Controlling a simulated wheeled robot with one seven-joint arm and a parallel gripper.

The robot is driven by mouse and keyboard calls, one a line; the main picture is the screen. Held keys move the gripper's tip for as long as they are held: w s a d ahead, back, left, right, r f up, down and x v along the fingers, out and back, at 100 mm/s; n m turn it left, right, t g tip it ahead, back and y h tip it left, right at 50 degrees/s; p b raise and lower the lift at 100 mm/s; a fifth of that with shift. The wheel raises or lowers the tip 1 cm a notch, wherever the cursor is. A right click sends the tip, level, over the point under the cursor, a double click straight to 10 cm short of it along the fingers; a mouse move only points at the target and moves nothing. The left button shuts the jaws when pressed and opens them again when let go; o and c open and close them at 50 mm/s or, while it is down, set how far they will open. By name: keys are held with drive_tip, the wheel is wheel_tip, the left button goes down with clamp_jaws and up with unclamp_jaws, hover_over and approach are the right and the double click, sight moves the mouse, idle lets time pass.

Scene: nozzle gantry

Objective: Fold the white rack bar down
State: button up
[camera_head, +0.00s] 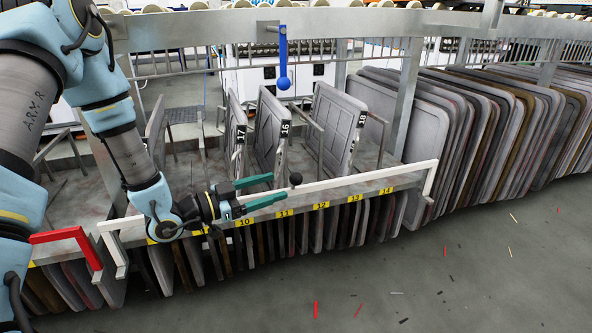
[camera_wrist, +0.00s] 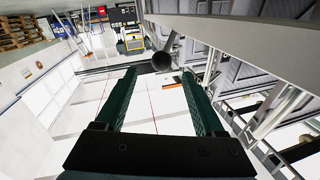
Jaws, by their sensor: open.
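The white rack bar (camera_head: 350,181) runs along the front of the rack above the yellow number labels, with angled ends at its left and right. It stands raised at the rack's front edge. A dark ball knob (camera_head: 295,179) sits near the middle of the bar. My gripper (camera_head: 278,187) has green fingers that are spread apart and point right toward the knob. In the wrist view the knob (camera_wrist: 162,62) shows at the far end of the fingers, between the tips. I cannot tell whether they touch it. My arm hides part of the bar's left stretch.
A red bar (camera_head: 68,236) is at the lower left. A blue lever (camera_head: 283,60) hangs from the upper beam. Grey panels marked 16 (camera_head: 268,130), 17 and 18 stand upright behind the bar. Many panels fill the right side. The floor (camera_head: 470,265) in front is open, with small scraps.

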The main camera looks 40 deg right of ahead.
drive_tip(key=s+d+b, duration=0.1)
drive_tip(key=d+b, duration=0.1)
drive_tip(key=d, duration=0.8)
drive_tip(key=shift+s+d, duration=0.3)
clamp_jaws()
idle(1.0)
